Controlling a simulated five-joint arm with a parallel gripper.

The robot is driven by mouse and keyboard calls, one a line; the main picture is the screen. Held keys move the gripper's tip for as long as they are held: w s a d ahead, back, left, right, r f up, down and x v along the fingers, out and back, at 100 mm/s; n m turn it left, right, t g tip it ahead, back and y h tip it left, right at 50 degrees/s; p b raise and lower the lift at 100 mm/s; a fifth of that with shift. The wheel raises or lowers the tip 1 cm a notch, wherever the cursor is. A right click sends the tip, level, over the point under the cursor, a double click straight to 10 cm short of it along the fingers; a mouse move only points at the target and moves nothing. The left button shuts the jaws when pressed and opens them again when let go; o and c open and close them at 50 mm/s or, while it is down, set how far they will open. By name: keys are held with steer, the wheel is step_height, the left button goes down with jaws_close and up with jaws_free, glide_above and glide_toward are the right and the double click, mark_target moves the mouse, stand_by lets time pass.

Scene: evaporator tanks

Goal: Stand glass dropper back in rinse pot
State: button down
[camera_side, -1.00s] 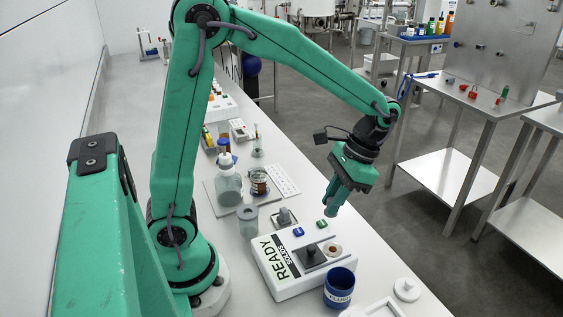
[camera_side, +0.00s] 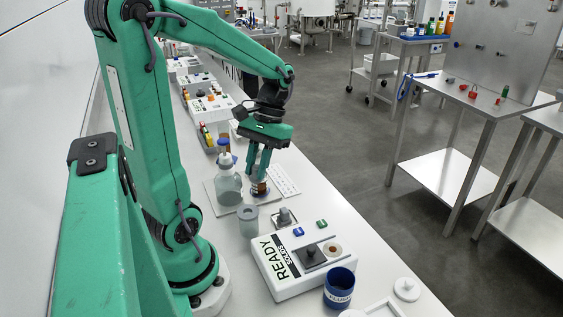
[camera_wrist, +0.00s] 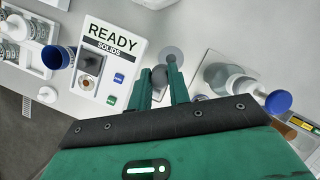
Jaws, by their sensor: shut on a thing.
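In the wrist view the fingers (camera_wrist: 162,88) are closed about a dark grey rounded thing (camera_wrist: 158,73), which looks like the dropper's bulb. I cannot make out its glass stem. A grey cylindrical pot (camera_side: 248,215), perhaps the rinse pot, stands upright nearer the side camera. Its round top (camera_wrist: 173,54) shows just beyond the fingers in the wrist view. The held thing is apart from the pot in the side view.
A clear bottle (camera_side: 228,182) stands left of the fingers. A blue cup (camera_side: 339,291) and white lid (camera_side: 406,289) are by the table's edge.

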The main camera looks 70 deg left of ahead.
steer(key=shift+s+a+r+n, duration=0.1)
steer(key=shift+s+a+n, duration=0.2)
steer(key=shift+s+n, duration=0.25)
steer(key=shift+s+a+n, duration=0.3)
steer(key=shift+s+n, duration=0.05)
steer(key=shift+s, duration=0.35)
steer(key=shift+f, duration=0.25)
steer(key=shift+f, duration=4.55)
steer(key=c, duration=1.2)
jaws_free()
steer(key=shift+c, duration=0.2)
steer(key=shift+v, duration=3.9)
